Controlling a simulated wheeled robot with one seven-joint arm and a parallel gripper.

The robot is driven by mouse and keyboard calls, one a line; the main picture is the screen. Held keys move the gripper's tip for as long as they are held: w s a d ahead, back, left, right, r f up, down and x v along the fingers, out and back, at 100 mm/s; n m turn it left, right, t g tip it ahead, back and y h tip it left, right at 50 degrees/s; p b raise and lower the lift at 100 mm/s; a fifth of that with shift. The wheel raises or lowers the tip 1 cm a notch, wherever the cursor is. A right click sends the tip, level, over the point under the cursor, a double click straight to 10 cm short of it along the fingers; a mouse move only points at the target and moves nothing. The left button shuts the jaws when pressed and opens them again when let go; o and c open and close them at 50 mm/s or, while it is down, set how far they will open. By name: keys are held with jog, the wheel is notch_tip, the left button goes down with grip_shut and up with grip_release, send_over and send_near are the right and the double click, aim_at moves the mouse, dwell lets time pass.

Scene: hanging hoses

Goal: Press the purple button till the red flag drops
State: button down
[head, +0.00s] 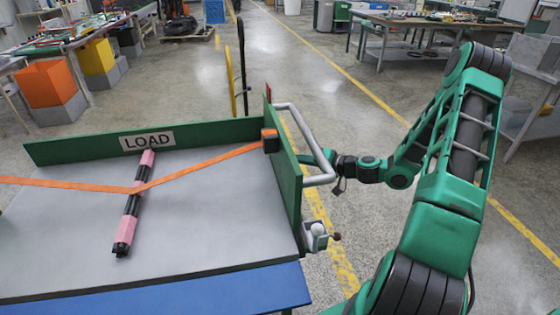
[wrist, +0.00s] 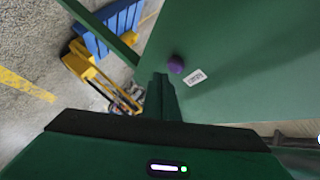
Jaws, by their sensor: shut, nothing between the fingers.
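The purple button (wrist: 176,64) sits on a green panel in the wrist view, just beyond and slightly right of my fingertips. My gripper (wrist: 160,78) is shut and empty, its fingers pointing toward the panel near the button. I cannot tell whether they touch the panel. In the head view my gripper (head: 318,160) is on the right, outer side of the green side wall (head: 285,170), partly behind a grey tube handle. The button is hidden there. A small red piece (head: 268,91), seemingly the flag, stands upright at the wall's far top corner.
The bent grey tube handle (head: 306,130) juts from the side wall close to my gripper. An orange strap (head: 215,165) crosses the grey bed over a pink and black bar (head: 134,205). A white label (wrist: 195,77) is beside the button. Open floor lies to the right.

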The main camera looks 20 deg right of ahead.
jog(key=shift+a, duration=0.15)
dwell(0.7)
jog(key=shift+a, duration=0.25)
jog(key=shift+a, duration=0.5)
dwell(0.8)
dwell(0.9)
jog(key=shift+s+d, duration=0.1)
jog(key=shift+d, duration=0.8)
jog(key=shift+d, duration=0.1)
jog(key=shift+s+d, duration=0.2)
jog(key=shift+d, duration=0.6)
jog(key=shift+s+d, duration=0.15)
jog(key=shift+d, duration=0.6)
jog(key=shift+s+d, duration=0.2)
jog(key=shift+d, duration=0.6)
